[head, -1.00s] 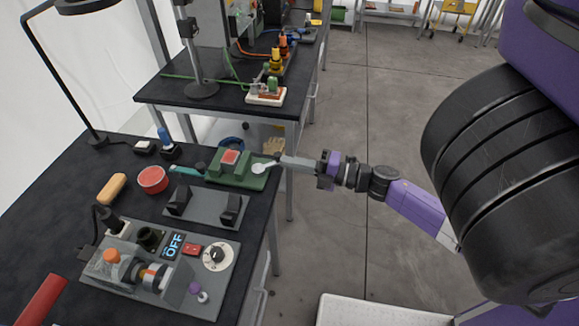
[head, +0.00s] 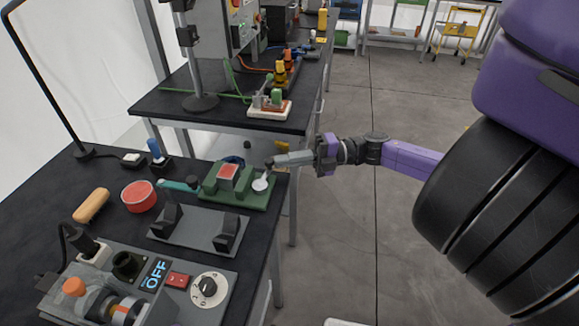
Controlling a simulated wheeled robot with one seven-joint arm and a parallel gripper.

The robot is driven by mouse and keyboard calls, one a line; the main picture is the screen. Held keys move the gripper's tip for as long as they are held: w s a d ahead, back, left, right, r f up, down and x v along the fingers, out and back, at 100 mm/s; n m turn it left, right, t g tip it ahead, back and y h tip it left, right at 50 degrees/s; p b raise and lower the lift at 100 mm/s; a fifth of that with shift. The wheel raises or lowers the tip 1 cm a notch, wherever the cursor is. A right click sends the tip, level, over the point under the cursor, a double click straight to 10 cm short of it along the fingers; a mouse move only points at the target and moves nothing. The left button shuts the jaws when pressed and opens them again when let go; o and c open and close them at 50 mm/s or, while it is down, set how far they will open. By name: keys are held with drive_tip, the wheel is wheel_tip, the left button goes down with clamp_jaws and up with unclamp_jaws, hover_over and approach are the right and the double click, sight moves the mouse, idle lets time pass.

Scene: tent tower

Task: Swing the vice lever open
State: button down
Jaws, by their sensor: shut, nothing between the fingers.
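The green vice (head: 238,198) sits near the right edge of the near black table, with a red-topped block (head: 229,173) in it. Its pale lever (head: 261,183) is on the right side and points away from me, slightly right, ending in a dark knob. My gripper (head: 279,161) reaches in from the right, its fingers shut and empty. The fingertips are at the knob end of the lever; whether they touch it I cannot tell.
A grey stand with two black uprights (head: 198,231) is in front of the vice. A control panel (head: 208,291) reading OFF is nearer. A red round tub (head: 139,196) stands left. A second table (head: 180,106) is behind; open floor lies right.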

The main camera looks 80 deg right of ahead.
drive_tip(key=shift+w+d, duration=0.2)
drive_tip(key=shift+w, duration=0.15)
idle(0.6)
